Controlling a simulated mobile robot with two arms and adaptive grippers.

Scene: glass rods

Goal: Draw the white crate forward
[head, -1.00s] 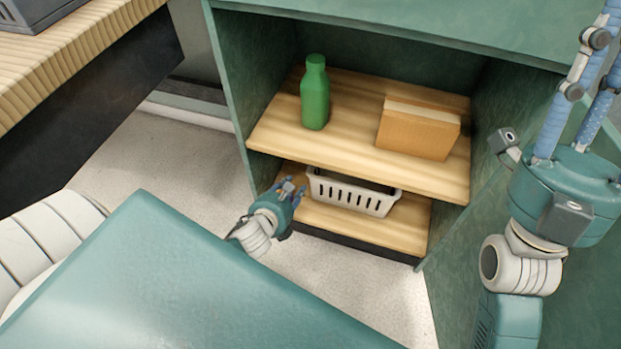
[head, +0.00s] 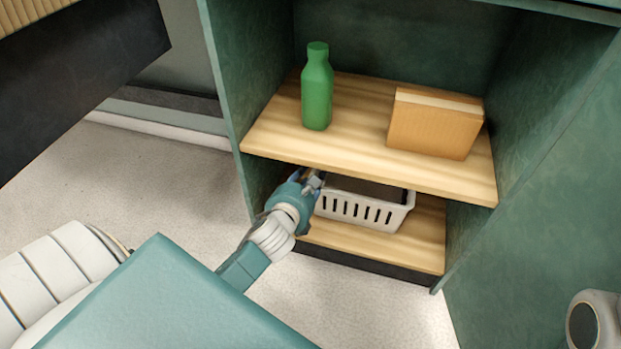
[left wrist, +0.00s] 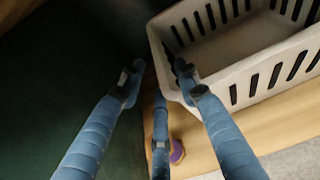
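The white crate (head: 363,206) stands on the lower shelf of the green cabinet, its slotted front wall facing me. It also shows in the left wrist view (left wrist: 245,75), where its inside looks empty. My left gripper (head: 312,181) is at the crate's left front corner, under the upper shelf. In the left wrist view my left gripper (left wrist: 158,80) has its fingers spread. One finger overlaps the crate's corner and the others are outside it. I cannot tell whether any finger touches the crate. My right gripper is out of view.
The upper shelf (head: 270,135) holds a green bottle (head: 317,95) and a cardboard box (head: 433,125) above the crate. The lower shelf (head: 412,244) has bare wood in front of and right of the crate. A small purple and brown object (left wrist: 177,151) shows near the fingers.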

